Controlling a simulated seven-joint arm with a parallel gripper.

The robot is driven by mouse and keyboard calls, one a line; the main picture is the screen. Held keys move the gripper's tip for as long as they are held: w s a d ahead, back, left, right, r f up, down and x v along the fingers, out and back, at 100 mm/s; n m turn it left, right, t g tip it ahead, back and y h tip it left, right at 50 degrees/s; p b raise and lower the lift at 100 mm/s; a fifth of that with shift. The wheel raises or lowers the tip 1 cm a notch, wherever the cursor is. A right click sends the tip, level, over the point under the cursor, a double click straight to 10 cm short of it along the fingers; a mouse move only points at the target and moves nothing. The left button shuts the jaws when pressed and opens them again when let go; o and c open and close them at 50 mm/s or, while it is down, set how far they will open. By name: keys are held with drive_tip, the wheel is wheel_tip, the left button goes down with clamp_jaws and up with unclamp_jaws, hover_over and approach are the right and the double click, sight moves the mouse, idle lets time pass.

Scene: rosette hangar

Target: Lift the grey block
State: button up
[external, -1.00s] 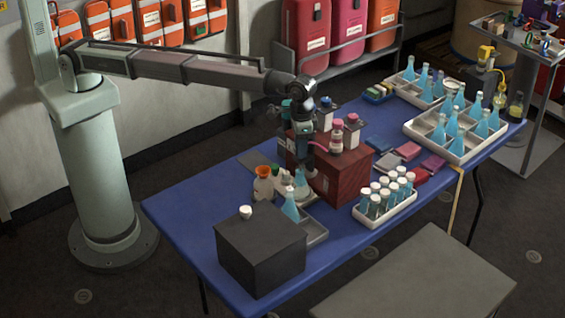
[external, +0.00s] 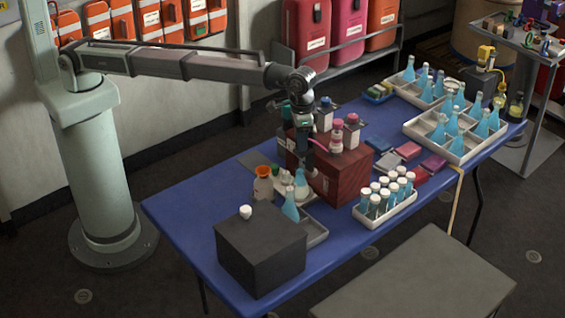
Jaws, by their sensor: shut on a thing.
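My gripper (external: 309,169) points down in front of the dark red box, close to the neck of a blue flask (external: 301,190). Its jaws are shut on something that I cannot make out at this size. A flat light grey block (external: 409,151) lies among coloured blocks to the right of the red box, well apart from my gripper. I cannot tell which one the task means.
The dark red box (external: 347,178) carries several capped bottles. A white tray of capped vials (external: 370,219) stands to its right, and trays of blue flasks (external: 467,151) stand farther back. An orange-topped jar (external: 263,187) is near my gripper. The blue table (external: 195,207) is clear at left.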

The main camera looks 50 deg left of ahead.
drive_tip(key=shift+r, duration=1.25)
drive_tip(key=o, duration=0.8)
drive_tip(key=shift+r, duration=0.1)
wheel_tip(320, 180, up, 7)
idle(0.4)
idle(0.5)
